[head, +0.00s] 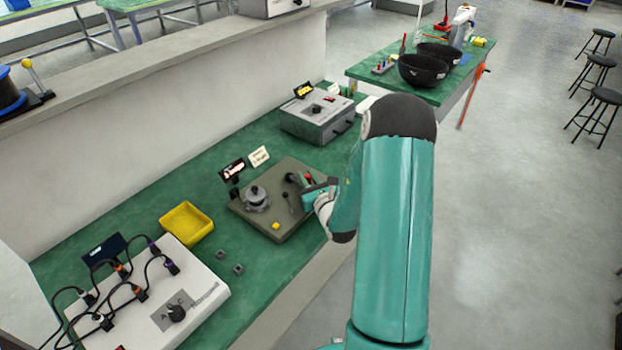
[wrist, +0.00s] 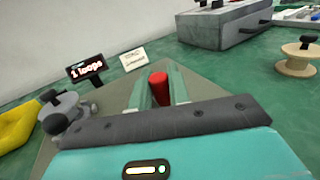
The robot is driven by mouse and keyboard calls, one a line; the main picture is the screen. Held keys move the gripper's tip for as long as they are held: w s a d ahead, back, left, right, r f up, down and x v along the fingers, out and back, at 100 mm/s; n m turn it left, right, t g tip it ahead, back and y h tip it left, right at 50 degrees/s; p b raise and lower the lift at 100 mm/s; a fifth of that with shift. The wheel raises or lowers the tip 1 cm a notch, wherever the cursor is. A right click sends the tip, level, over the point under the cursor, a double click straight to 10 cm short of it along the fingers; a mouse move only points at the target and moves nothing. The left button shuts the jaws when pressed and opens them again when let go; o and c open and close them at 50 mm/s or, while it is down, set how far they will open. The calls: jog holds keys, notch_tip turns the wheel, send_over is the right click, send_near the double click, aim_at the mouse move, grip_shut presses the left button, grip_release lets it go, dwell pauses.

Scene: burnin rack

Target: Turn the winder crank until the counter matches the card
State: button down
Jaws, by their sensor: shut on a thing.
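The winder is an olive base plate (head: 262,232) with a grey spool (head: 257,197) on it. Its red crank knob (wrist: 159,84) stands between the two teal fingers of my gripper (wrist: 160,98), which is shut on it. In the head view the gripper (head: 309,187) is at the plate's right side, and my arm hides part of that side.
A yellow tray (head: 187,224) and a grey box with cables (head: 205,296) lie left of the winder. A grey instrument box (head: 318,118) stands behind it. A wooden spool (wrist: 297,62) is at right in the wrist view. A low wall (head: 120,160) runs along the bench's back.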

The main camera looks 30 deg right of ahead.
dwell(0.5)
jog(key=c, duration=1.3)
grip_release()
jog(key=shift+c, duration=0.2)
